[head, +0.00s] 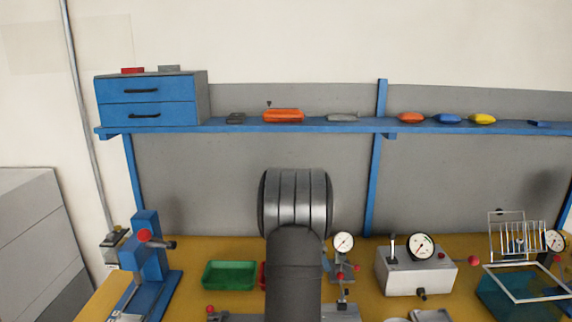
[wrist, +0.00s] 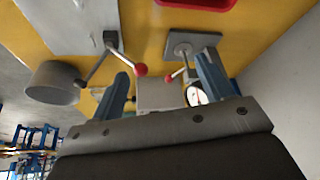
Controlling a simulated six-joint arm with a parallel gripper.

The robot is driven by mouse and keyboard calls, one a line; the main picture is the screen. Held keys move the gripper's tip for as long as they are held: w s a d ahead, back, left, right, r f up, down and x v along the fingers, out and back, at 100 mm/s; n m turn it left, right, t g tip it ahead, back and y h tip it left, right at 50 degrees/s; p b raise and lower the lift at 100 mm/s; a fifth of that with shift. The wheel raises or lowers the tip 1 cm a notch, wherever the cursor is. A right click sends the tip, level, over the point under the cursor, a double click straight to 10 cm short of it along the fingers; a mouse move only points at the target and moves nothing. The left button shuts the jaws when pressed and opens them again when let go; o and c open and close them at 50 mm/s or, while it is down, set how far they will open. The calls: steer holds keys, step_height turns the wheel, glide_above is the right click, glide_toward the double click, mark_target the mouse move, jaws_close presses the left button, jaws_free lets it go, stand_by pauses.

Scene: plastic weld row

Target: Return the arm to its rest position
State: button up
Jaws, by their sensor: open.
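My gripper (wrist: 167,66) shows in the wrist view with its two blue-grey fingers spread apart and nothing held between them. Beyond the fingers are a lever with a red ball knob (wrist: 140,69) and a pale block (wrist: 158,95). A round dial gauge (wrist: 196,95) is partly hidden behind the right finger. In the head view my dark arm stands upright in the middle and the gripper itself cannot be seen.
The yellow bench (head: 190,297) carries a blue press (head: 149,262) at left, a green tray (head: 229,275), a grey gauge box (head: 416,274) and a wire rack (head: 515,241) at right. A blue shelf (head: 230,127) with drawers (head: 150,100) runs behind.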

steer(key=s+a+m+g, duration=0.1)
steer(key=s+a+m, duration=0.1)
steer(key=s+a, duration=0.55)
steer(key=s+a+m+g, duration=0.15)
steer(key=s+a, duration=0.25)
steer(key=s, duration=0.6)
steer(key=shift+m+t+h, duration=0.3)
steer(key=shift+m+t, duration=0.15)
steer(key=w+a+f, duration=0.1)
steer(key=a+f, duration=0.1)
steer(key=a, duration=0.1)
steer(key=w+a+f, duration=0.1)
steer(key=a+f, duration=0.2)
steer(key=w+a+f, duration=0.2)
steer(key=a, duration=0.2)
steer(key=shift+f, duration=0.25)
steer(key=shift+a+f, duration=0.2)
steer(key=shift+f, duration=0.2)
steer(key=shift+r, duration=0.15)
